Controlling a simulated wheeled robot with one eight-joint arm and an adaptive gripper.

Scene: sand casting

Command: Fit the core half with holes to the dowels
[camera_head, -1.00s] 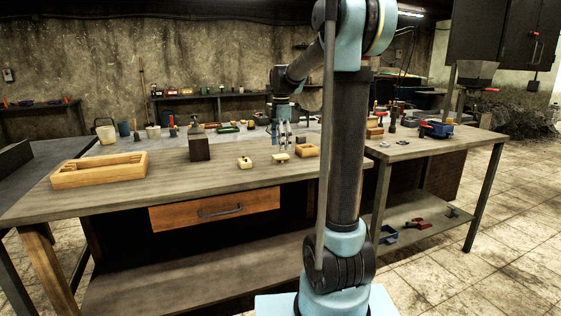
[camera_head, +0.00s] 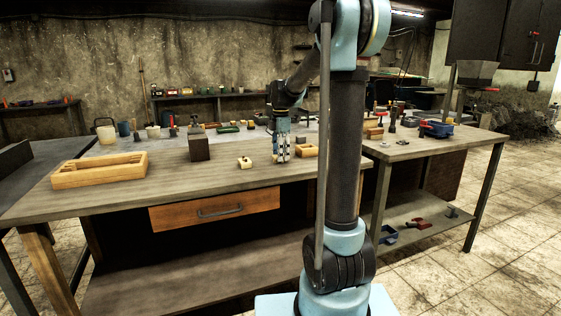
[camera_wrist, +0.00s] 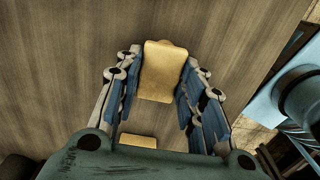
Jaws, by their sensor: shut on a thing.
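My gripper (camera_head: 281,157) is down at the middle of the workbench, fingers pointing down. In the wrist view my gripper (camera_wrist: 161,82) is shut on a tan core half (camera_wrist: 163,70), with blue fingers on both sides of it. A small rounded end shows at its far edge; no holes or dowels can be made out. Another pale core half (camera_head: 244,163) lies on the bench to the left, apart from the gripper, with a small dark mark on top. A second tan piece (camera_wrist: 137,141) shows partly near the wrist; I cannot tell which it is.
A small wooden box (camera_head: 307,150) stands close to the right of my gripper. A dark block (camera_head: 199,149) stands further left, and a large wooden frame (camera_head: 98,170) lies at the left. Tools and pots line the back.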

